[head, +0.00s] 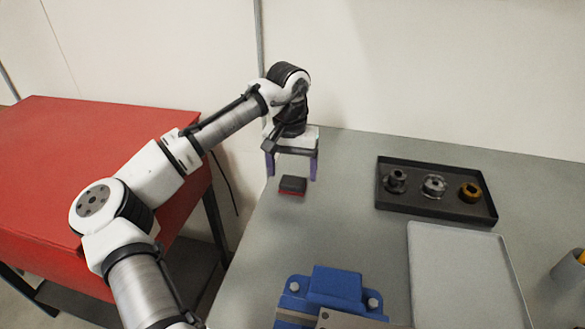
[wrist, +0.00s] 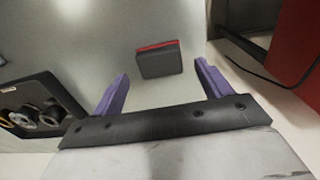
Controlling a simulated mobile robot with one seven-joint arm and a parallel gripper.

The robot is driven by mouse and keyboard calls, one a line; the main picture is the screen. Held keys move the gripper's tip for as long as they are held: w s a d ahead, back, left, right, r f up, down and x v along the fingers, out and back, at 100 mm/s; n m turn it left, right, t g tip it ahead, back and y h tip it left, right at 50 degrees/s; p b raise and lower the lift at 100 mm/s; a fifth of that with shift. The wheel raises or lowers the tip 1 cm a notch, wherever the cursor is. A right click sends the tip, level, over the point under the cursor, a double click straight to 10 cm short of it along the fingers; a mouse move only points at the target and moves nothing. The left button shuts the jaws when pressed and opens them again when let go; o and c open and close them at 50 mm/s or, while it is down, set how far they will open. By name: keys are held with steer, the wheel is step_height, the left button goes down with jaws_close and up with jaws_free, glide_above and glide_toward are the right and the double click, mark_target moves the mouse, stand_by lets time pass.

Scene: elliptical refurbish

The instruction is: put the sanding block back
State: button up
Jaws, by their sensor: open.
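The sanding block (head: 293,185) is small and dark with a red underside. It rests on the grey bench top near the bench's left side. It also shows in the wrist view (wrist: 160,60), lying beyond the fingertips. My gripper (head: 291,176) has two purple fingers, spread apart and pointing down. In the head view the fingers are on either side of the block, at or just above it. In the wrist view the gripper (wrist: 162,77) is open and nothing is between its fingers. I cannot tell how high the fingertips are above the bench.
A black tray (head: 408,206) with several round metal parts stands to the right. A light grey flat tray (head: 455,290) lies in front of it. A blue vise (head: 335,287) is at the front. A grey cup (head: 569,271) stands at far right. A red table (head: 95,135) is on the left.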

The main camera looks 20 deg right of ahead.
mark_target(291, 180)
step_height(291, 180, up, 9)
steer(key=p, duration=0.7)
steer(key=shift+a, duration=0.15)
steer(key=shift+w, duration=0.1)
